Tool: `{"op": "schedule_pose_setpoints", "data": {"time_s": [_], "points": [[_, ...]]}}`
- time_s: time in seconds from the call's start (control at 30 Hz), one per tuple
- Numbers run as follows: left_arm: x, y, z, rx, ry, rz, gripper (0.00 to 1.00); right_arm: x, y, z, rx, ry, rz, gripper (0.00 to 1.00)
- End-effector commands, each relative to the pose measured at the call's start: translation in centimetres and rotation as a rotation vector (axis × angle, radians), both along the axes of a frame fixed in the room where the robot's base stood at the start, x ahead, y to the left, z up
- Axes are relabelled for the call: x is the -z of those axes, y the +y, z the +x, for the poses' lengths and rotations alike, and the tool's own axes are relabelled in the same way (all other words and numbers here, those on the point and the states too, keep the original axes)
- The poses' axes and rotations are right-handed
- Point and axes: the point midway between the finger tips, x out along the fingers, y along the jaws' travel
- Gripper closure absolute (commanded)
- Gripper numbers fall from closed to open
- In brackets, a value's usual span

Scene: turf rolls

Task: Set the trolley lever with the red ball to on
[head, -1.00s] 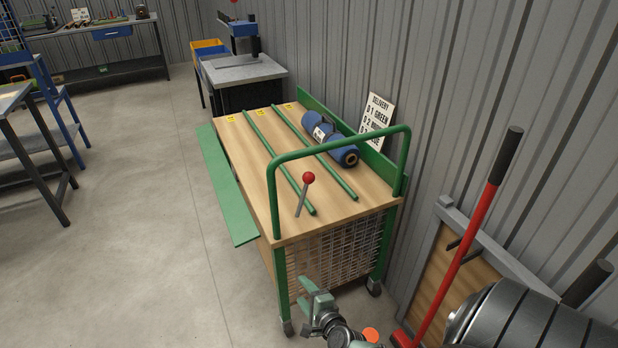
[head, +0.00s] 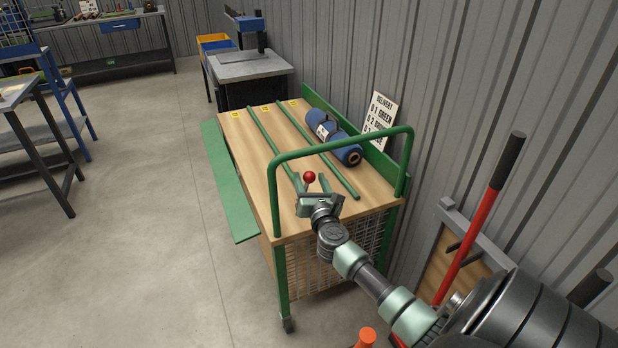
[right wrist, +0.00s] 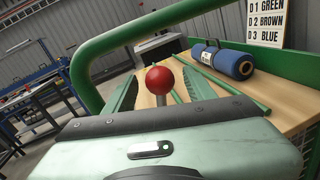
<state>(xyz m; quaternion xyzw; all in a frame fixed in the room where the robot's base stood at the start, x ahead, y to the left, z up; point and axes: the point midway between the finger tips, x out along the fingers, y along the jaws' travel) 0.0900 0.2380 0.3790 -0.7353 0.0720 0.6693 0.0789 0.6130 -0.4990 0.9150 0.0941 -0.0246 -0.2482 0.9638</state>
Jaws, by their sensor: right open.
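The trolley (head: 245,160) has a wooden top, green rails and a green handle frame. Its lever ends in a red ball (head: 309,177), which also shows in the right wrist view (right wrist: 160,80). My right gripper (head: 315,182) is open at the near end of the trolley top. In the right wrist view its two green fingers (right wrist: 160,93) stand on either side of the red ball, apart from it as far as I can see. Most of the lever's shaft is hidden by the gripper. My left gripper is not in view.
The green handle frame (head: 345,138) arches over the near end, close to my right gripper. A blue roll (head: 333,138) lies on the right lane of the trolley. A delivery sign (head: 380,118) stands by the wall. A red-handled tool (head: 478,225) leans at right.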

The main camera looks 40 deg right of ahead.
Motion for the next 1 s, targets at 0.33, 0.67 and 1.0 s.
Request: {"op": "schedule_pose_setpoints", "data": {"time_s": [0.33, 0.67, 1.0], "points": [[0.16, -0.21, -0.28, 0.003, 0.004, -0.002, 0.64, 0.09, -0.83, 1.55, 0.000, 0.002, -0.001, 0.45], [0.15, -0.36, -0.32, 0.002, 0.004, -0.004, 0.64, 0.09, -0.81, 1.52, 0.000, 0.003, -0.001, 1.00], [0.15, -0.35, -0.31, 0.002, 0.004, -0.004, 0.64, 0.12, -0.79, 1.51, 0.000, 0.003, -0.001, 1.00]]}}
